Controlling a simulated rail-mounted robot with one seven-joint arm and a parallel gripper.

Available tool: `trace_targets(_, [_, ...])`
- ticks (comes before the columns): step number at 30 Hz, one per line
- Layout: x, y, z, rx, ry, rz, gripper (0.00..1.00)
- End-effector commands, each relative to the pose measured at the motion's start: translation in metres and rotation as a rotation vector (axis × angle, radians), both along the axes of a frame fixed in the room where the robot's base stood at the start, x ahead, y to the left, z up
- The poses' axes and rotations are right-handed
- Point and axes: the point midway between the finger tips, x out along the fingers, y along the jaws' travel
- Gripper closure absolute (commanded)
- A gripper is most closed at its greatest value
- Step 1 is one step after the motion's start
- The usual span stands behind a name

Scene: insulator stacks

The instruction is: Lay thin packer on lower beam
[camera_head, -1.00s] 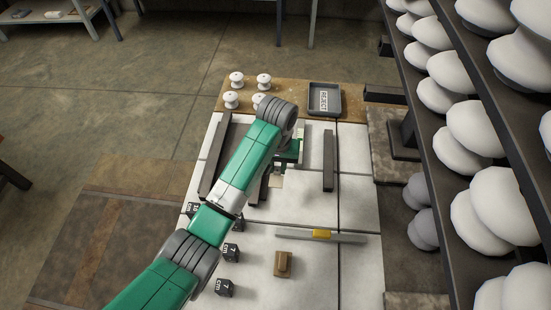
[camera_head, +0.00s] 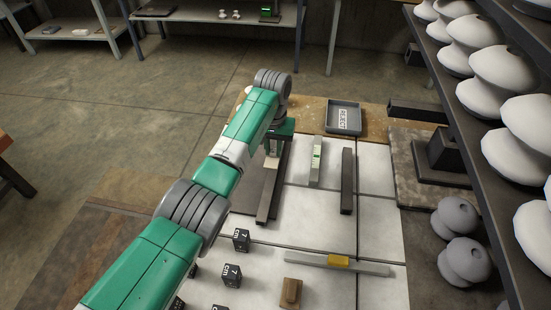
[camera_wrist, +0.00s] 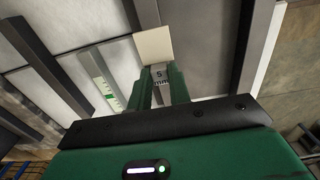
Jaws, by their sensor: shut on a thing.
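In the wrist view, the green fingers of my gripper (camera_wrist: 157,92) are shut on a small grey piece marked "5" (camera_wrist: 160,73), seemingly the thin packer. A flat beige square (camera_wrist: 153,43) shows just beyond it; I cannot tell if they are joined. In the head view, my gripper (camera_head: 276,146) is at the far end of the left bars, and my arm hides the held piece. I cannot tell which is the lower beam.
A pale level with a green vial (camera_head: 316,160) lies between the bars. A grey bar with a yellow middle (camera_head: 338,261), a brown block (camera_head: 291,291) and black cubes (camera_head: 241,240) lie nearer. A reject tray (camera_head: 344,118) stands behind. Racked insulators (camera_head: 505,65) stand at right.

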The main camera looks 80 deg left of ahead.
Motion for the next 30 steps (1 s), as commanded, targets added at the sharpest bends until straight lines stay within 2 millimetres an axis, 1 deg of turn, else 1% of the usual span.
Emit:
trace_targets(1, [0.003,0.007,-0.009,0.001,0.003,-0.002,1.00])
trace_targets(6, [0.008,0.017,-0.006,0.000,0.001,-0.001,1.00])
trace_targets(10, [0.008,0.017,-0.003,-0.002,0.002,-0.001,1.00])
trace_targets(14, [0.011,0.022,-0.008,0.000,0.000,0.000,1.00])
trace_targets(15, [0.010,0.021,-0.022,-0.004,0.001,-0.001,1.00])
trace_targets(18, [0.010,0.021,-0.037,-0.002,0.002,-0.001,1.00])
trace_targets(19, [0.010,0.021,-0.039,-0.001,0.000,0.000,1.00])
trace_targets(27, [0.010,0.021,-0.038,-0.001,0.000,0.000,1.00])
trace_targets(30, [0.010,0.021,-0.041,-0.002,0.001,0.000,1.00])
